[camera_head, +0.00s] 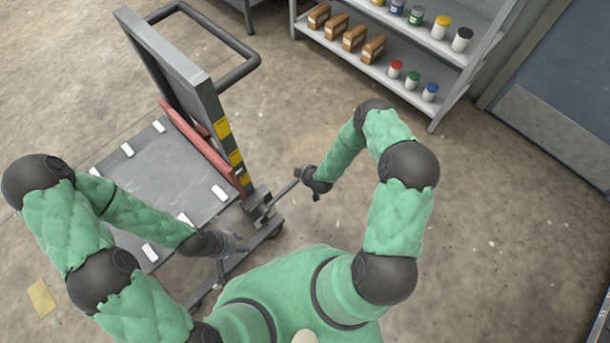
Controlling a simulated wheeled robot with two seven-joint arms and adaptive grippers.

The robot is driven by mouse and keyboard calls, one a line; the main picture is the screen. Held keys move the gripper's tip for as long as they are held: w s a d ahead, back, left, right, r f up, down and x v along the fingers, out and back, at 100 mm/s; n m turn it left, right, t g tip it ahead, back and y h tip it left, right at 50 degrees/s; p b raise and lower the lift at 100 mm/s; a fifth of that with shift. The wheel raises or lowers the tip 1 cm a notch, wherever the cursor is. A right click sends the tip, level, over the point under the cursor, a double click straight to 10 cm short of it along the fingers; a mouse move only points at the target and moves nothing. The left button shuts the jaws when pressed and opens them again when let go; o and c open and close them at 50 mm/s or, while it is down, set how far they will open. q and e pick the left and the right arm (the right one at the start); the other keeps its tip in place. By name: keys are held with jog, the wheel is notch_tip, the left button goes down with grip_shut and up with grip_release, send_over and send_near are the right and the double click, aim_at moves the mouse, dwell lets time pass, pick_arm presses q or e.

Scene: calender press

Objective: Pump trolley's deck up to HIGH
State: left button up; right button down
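The trolley's grey deck (150,165), with several white pads on it, lies left of centre and low beside the upright mast (185,85). A red frame (200,145) runs along the mast side of the deck. Yellow labels (222,128) mark the mast's side. A thin pump lever (283,192) rises at a slant from the mast's foot. My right gripper (311,188) is at the lever's upper end; its fingers are too small to tell if they close on it. My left gripper (243,243) looks open and empty, near the deck's front corner.
A black push handle (237,75) stands behind the mast. A grey shelf (400,80) with brown boxes (354,38) and several jars is at the back right, beside a blue-grey door (560,90). The floor at right is clear. A yellowish patch (41,298) lies at lower left.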

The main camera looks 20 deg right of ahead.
jog(key=shift+s+a+r+p, duration=0.2)
jog(key=shift+s+r, duration=0.2)
jog(key=shift+r, duration=0.15)
jog(key=shift+s+a+r+p, duration=0.15)
jog(key=shift+s+r, duration=0.2)
jog(key=shift+r, duration=0.15)
pick_arm(q)
jog(key=r+p, duration=0.2)
jog(key=r, duration=0.1)
jog(key=r+p, duration=0.1)
jog(key=shift+s+a+r, duration=0.2)
jog(key=shift+s+r, duration=0.05)
jog(key=shift+r, duration=0.05)
pick_arm(e)
jog(key=v, duration=0.8)
jog(key=shift+w+r, duration=0.1)
jog(key=shift+r, duration=0.05)
